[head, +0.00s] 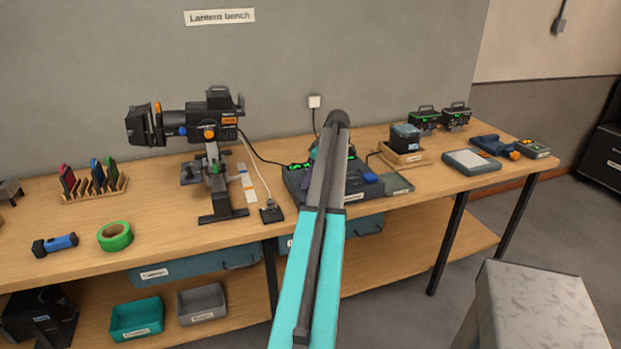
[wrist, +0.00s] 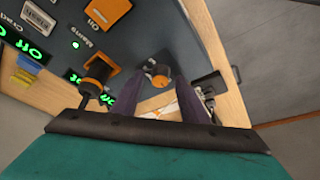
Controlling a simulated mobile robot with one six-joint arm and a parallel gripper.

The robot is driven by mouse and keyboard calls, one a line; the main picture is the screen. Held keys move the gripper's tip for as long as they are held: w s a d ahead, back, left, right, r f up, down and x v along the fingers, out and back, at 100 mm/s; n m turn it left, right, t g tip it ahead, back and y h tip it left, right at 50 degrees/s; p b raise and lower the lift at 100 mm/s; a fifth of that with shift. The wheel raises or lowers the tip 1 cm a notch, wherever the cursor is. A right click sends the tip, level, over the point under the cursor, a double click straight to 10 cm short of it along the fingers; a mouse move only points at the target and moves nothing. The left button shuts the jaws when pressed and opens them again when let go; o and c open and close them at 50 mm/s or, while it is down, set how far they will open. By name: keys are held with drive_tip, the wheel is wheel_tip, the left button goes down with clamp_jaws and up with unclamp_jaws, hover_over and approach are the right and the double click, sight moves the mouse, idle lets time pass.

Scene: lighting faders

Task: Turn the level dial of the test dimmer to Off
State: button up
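A dark blue-grey control panel (wrist: 135,35) fills the upper left of the wrist view. An orange-and-black knob (wrist: 100,68) is left of my fingers. A smaller orange-faced dial (wrist: 158,72) shows between my fingertips; I cannot read its setting or tell whether I touch it. My gripper (wrist: 156,82) has two dark fingers, apart, with nothing clearly held. In the head view, my arm hides my gripper and part of the dark console (head: 300,182).
A small black box (head: 270,213) with a cable lies near the front edge. A grey pedestal (head: 535,300) stands at front right.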

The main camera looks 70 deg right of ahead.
drive_tip(key=shift+r, duration=0.1)
drive_tip(key=b+v, duration=0.2)
drive_tip(key=v, duration=1.1)
drive_tip(key=shift+r+b, duration=0.3)
drive_tip(key=shift+s, duration=0.1)
